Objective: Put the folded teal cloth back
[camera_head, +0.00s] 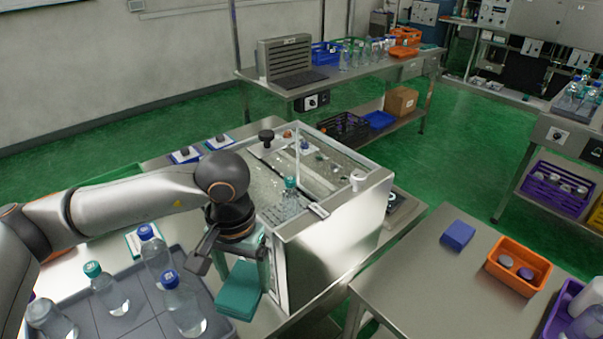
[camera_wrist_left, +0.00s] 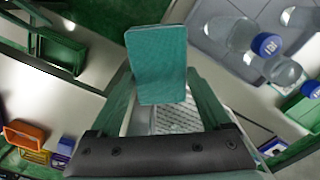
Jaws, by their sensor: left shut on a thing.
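Whether the cloth's lower edge touches the bench below cannot be told. My right gripper is not in view.
A grey tray (camera_head: 128,322) with several clear bottles lies close to the left of the cloth. A separate steel table (camera_head: 420,285) at right bears a blue-violet block (camera_head: 458,235) and an orange bin (camera_head: 518,266). A gap with green floor separates the two.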

